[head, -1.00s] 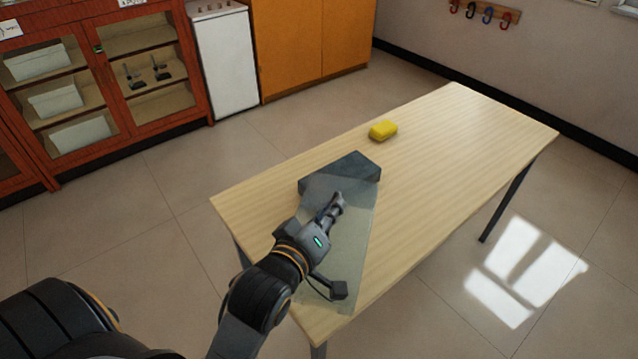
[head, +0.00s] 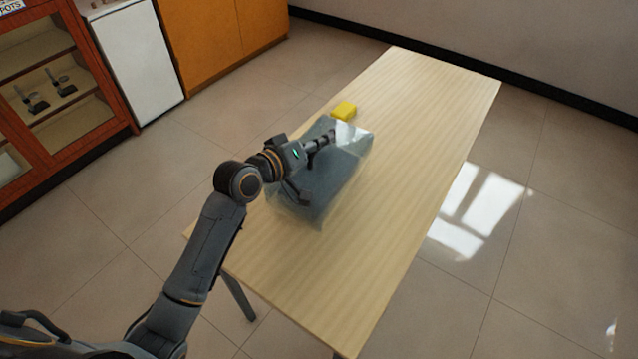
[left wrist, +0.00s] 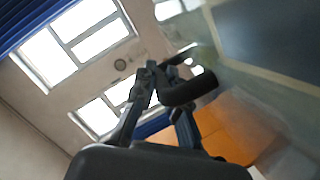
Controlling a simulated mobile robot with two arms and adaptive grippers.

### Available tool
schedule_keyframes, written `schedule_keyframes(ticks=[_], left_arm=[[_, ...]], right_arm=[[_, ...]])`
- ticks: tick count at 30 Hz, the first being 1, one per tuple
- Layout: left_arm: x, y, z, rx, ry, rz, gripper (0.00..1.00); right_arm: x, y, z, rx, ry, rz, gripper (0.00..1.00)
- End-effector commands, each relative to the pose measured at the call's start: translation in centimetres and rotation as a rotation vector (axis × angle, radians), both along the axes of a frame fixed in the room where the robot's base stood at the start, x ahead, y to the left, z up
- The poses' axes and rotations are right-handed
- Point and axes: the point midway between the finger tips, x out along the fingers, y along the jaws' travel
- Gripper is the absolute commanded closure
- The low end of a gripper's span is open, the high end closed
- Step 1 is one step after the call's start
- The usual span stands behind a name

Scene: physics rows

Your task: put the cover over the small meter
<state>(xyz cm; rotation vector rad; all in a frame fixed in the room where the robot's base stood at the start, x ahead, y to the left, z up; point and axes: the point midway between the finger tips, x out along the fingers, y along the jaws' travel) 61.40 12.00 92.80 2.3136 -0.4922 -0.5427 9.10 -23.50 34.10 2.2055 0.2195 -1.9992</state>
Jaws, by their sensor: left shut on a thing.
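The clear cover (head: 353,134) is a see-through box with a glossy top, above the near half of the table. My left gripper (head: 326,138) is at its upper part and is shut on it. In the left wrist view the fingers (left wrist: 160,88) close at a dark bar-like part, with a clear pane (left wrist: 235,72) to the right. The dark grey-blue block that I take for the small meter (head: 338,172) shows through the cover, which overlaps it in the head view. I cannot tell whether the cover's rim touches the table. My right gripper is not in view.
A yellow block (head: 344,110) lies on the wooden table (head: 415,110) just beyond the cover. The table's far end, right side and near end are clear. Cabinets (head: 205,40) and a white unit (head: 137,62) stand behind on the left.

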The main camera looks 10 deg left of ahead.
Motion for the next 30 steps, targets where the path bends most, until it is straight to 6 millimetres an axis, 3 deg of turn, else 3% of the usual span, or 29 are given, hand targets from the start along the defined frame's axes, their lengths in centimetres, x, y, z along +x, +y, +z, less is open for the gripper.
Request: schedule_keyframes(ticks=[3,8,18,30], left_arm=[[2.6,0.7,1.6,-0.006,-0.008,-0.047,1.0],[4.1,1.2,2.4,-0.02,-0.012,-0.078,1.0],[4.3,1.3,-2.9,-0.025,-0.011,-0.083,1.0],[4.3,1.3,-7.3,-0.025,-0.013,-0.083,1.0]], right_arm=[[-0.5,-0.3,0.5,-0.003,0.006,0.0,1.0],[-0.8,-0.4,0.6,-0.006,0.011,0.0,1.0],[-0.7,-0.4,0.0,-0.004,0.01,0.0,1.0],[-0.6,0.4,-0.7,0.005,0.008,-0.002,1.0]])
